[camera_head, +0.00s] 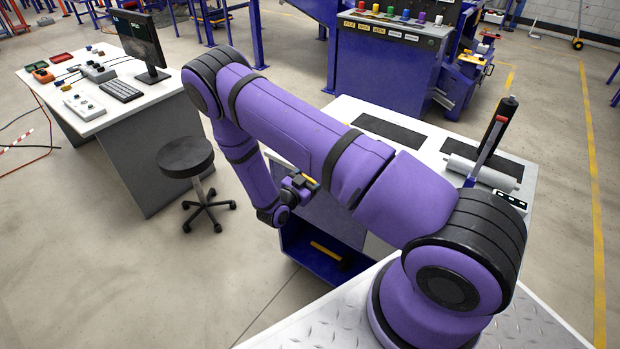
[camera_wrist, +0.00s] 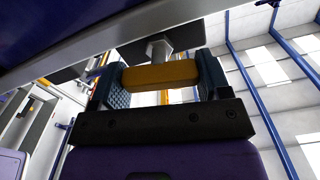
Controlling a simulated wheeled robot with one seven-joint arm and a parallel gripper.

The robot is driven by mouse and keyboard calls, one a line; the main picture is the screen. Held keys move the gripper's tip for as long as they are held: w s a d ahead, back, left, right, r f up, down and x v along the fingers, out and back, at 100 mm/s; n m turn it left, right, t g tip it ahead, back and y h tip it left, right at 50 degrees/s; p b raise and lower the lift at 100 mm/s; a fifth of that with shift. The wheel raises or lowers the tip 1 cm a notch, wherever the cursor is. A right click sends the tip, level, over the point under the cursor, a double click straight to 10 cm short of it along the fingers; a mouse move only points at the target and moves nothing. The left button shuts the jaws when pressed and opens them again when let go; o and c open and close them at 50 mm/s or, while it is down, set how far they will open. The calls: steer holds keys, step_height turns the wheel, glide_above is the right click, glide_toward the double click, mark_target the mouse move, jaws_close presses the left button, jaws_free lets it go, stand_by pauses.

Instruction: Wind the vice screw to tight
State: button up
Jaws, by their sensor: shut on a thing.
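In the wrist view, my gripper (camera_wrist: 160,76) is shut on an orange-yellow bar handle (camera_wrist: 175,73), with one blue ribbed finger at each end of it. A short grey metal shaft (camera_wrist: 157,48) joins the handle to a dark plate (camera_wrist: 180,35) just beyond it, under a long grey edge. I take the handle to be the vice screw's. In the head view, my gripper (camera_head: 299,187) is low beside the white bench, with a small bit of yellow at it. The vice's jaws cannot be made out, and how tight the screw is cannot be told.
The white bench (camera_head: 395,112) carries dark mats, a grey roller (camera_head: 482,172) and an upright black-handled tool (camera_head: 492,135). A blue open bin (camera_head: 318,262) is below my gripper.

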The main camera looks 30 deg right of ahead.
steer(key=m, duration=0.5)
steer(key=shift+s, duration=0.1)
steer(key=m, duration=0.4)
steer(key=shift+f+m, duration=0.15)
steer(key=shift+m, duration=0.25)
steer(key=m, duration=0.4)
steer(key=shift+s+f+m, duration=0.1)
steer(key=shift+m, duration=0.2)
steer(key=m, duration=0.4)
steer(key=shift+f+m, duration=0.1)
steer(key=shift+m, duration=0.2)
steer(key=m, duration=0.4)
steer(key=shift+f, duration=0.1)
steer(key=m, duration=0.5)
steer(key=shift+a, duration=0.1)
steer(key=m, duration=0.4)
steer(key=shift+f+m, duration=0.1)
steer(key=shift+m, duration=0.2)
steer(key=shift+w+m, duration=0.15)
steer(key=shift+m, duration=0.85)
steer(key=shift+w+m, duration=0.1)
steer(key=shift+m, duration=0.9)
